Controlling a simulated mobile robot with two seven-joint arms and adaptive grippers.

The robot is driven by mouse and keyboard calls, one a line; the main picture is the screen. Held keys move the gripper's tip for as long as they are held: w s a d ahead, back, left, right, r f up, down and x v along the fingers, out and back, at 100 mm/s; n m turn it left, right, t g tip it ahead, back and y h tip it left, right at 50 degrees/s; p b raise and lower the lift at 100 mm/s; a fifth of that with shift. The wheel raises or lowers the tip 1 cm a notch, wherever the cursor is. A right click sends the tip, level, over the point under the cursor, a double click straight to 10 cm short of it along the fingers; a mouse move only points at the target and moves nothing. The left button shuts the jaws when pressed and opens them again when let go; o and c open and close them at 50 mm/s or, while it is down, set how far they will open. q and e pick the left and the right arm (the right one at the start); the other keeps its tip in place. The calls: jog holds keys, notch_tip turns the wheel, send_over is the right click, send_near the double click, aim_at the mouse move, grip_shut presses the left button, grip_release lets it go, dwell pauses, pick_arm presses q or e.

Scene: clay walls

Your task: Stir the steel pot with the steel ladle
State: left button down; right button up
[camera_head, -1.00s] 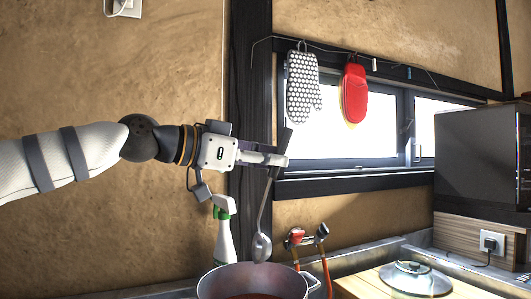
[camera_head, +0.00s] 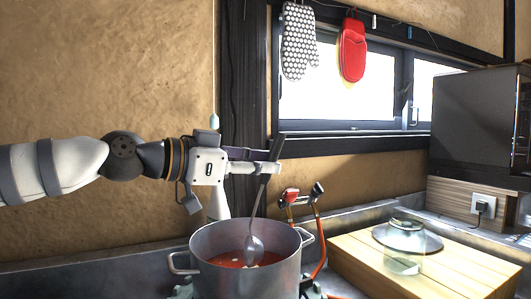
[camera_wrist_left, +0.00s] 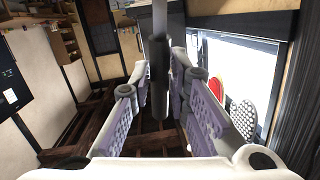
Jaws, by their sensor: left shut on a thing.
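The steel pot (camera_head: 243,279) stands at the bottom middle of the head view, with red liquid in it and a handle on each side. My left gripper (camera_head: 268,168) is above the pot, shut on the dark handle of the steel ladle (camera_head: 256,215). The ladle hangs down, slightly tilted, with its bowl inside the pot at the liquid; whether the bowl is under the surface is hard to tell. In the left wrist view the ladle's handle (camera_wrist_left: 158,60) stands between the fingers. My right gripper is not in view.
Red taps (camera_head: 300,196) rise behind the pot. A spray bottle (camera_head: 217,204) is behind my left gripper. A patterned mitt (camera_head: 298,42) and a red mitt (camera_head: 352,50) hang above.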

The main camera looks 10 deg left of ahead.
pick_arm(q)
jog(key=shift+a+f+b, duration=0.2)
jog(key=shift+f+b, duration=0.1)
jog(key=shift+f, duration=0.65)
jog(key=shift+a+f+b, duration=0.2)
jog(key=shift+f+b, duration=0.1)
jog(key=shift+f, duration=0.6)
jog(key=shift+a+f+b, duration=0.2)
jog(key=shift+f+b, duration=0.1)
jog(key=shift+f, duration=0.65)
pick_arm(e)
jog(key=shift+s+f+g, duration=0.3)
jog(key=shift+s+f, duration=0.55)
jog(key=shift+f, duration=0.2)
